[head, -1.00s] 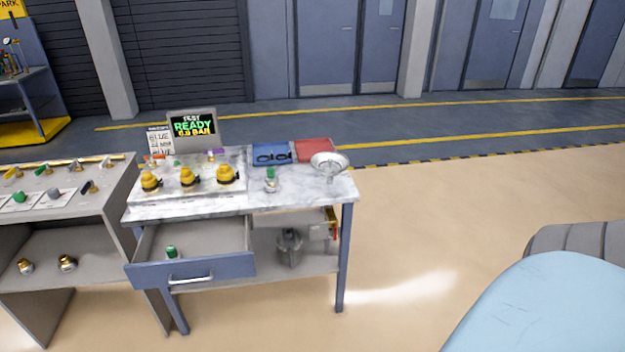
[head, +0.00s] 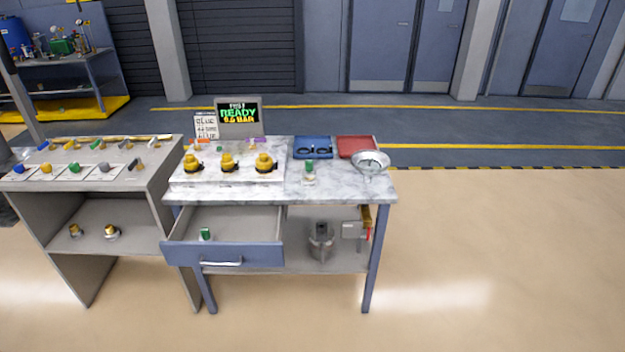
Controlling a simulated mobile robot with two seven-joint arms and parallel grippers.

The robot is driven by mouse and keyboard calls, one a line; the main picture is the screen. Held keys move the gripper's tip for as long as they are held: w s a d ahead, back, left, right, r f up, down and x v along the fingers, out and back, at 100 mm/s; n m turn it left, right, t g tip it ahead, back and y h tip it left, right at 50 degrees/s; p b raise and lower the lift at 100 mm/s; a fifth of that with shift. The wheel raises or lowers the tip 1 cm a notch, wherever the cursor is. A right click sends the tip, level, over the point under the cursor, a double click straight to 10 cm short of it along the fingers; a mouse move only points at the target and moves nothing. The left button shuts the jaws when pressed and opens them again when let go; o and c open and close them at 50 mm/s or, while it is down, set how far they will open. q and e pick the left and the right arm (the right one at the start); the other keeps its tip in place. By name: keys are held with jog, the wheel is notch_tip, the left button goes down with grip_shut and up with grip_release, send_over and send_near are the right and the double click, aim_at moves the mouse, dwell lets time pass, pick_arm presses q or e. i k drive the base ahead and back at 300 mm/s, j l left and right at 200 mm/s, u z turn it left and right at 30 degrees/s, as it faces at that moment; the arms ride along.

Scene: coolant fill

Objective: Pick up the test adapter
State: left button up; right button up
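A small green-topped fitting with a pale metal base (head: 309,172) stands upright on the marble-topped bench (head: 345,188). Another small green piece (head: 206,234) lies in the bench's open drawer (head: 222,255). I cannot tell which of these, if either, is the test adapter. Three yellow-capped fittings (head: 228,163) stand in a row on a raised plate on the bench. Neither of my grippers shows in the head view.
A screen (head: 239,115) reading "READY" stands behind the fittings. Blue (head: 313,142) and red (head: 357,141) trays and a metal dish (head: 370,162) sit at the bench's right. A grey side shelf (head: 125,160) holds several coloured fittings. Floor in front and right is clear.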

aim_at(307, 182)
jog(key=i, duration=2.15)
